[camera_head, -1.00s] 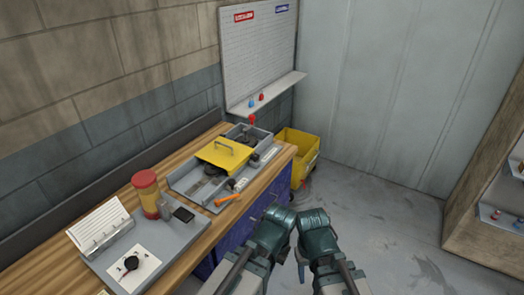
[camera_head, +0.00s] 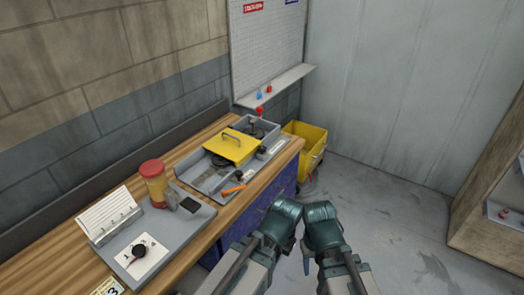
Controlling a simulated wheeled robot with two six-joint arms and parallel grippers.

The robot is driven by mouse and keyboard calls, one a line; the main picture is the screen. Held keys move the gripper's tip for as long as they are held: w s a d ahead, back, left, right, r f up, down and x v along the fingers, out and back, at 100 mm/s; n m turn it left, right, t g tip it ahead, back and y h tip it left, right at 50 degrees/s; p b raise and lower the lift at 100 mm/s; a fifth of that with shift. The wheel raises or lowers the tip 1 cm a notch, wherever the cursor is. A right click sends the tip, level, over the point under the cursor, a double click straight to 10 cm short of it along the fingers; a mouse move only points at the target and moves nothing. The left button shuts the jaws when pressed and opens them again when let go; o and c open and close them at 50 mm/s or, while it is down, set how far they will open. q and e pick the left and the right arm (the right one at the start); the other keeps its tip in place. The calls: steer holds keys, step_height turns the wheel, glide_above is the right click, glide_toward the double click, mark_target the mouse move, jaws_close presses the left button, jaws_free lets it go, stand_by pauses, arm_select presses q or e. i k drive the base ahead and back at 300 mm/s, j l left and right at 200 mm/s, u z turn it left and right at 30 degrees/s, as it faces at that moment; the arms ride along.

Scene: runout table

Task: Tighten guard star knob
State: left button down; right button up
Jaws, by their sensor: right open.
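The yellow guard (camera_head: 240,139) with a handle sits over a grey machine tray (camera_head: 198,178) on the bench. Small dark knob-like parts show beside the guard, too small to tell which is its star knob. A separate black knob (camera_head: 139,251) lies on a white card on a grey mat at the near left. My right gripper (camera_head: 306,262) is open, small and dark below my teal arm links, well right of the bench and apart from everything. My left arm is folded beside it; its gripper is hidden.
The wooden bench (camera_head: 60,270) runs along the wall. The floor (camera_head: 395,215) to the right is clear.

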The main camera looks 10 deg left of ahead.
mark_target(263, 149)
steer(key=i+l, duration=0.45)
steer(key=l, duration=0.15)
steer(key=i+l, duration=0.45)
steer(key=l, duration=0.15)
